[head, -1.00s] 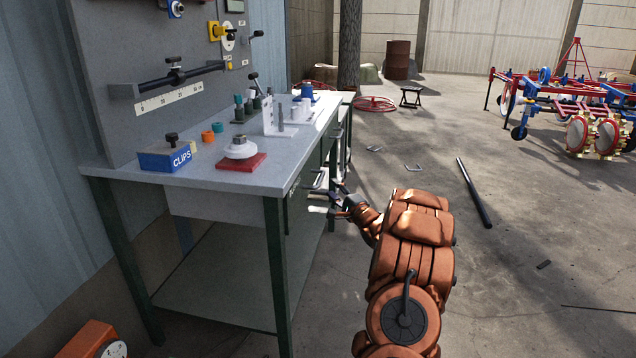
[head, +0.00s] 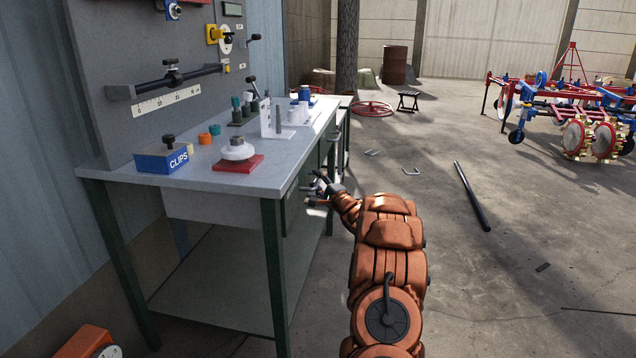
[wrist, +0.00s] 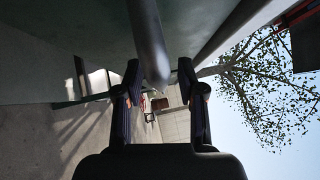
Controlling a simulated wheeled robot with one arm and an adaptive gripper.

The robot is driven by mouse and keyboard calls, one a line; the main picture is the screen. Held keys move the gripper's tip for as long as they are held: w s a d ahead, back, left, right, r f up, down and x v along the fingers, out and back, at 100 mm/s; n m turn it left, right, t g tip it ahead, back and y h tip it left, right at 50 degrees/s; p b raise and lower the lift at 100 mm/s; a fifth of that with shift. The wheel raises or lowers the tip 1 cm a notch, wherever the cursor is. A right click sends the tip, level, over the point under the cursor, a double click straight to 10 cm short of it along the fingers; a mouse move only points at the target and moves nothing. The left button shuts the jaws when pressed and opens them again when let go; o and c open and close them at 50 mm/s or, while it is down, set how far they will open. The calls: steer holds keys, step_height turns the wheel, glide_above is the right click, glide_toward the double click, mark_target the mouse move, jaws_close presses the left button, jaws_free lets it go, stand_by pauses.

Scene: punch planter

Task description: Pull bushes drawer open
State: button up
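The workbench's drawer front (head: 300,190) is on the bench's right-hand side, seen at a steep angle in the head view. Any label on it is too small to read. My gripper (head: 322,186) is beside this front, close to the handle area. In the wrist view a grey rounded bar (wrist: 148,45), apparently the drawer handle, runs down between the two fingers of my gripper (wrist: 160,80). The fingers are open, one on each side of the bar, with gaps visible. The drawer appears shut, though my gripper partly hides it.
The bench top (head: 205,180) holds a blue clips box (head: 163,158), a red block with a white knob (head: 238,163) and several fittings. A green leg (head: 273,265) stands at the near corner.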

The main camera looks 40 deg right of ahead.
steer(key=shift+c, duration=0.3)
jaws_close()
stand_by(0.4)
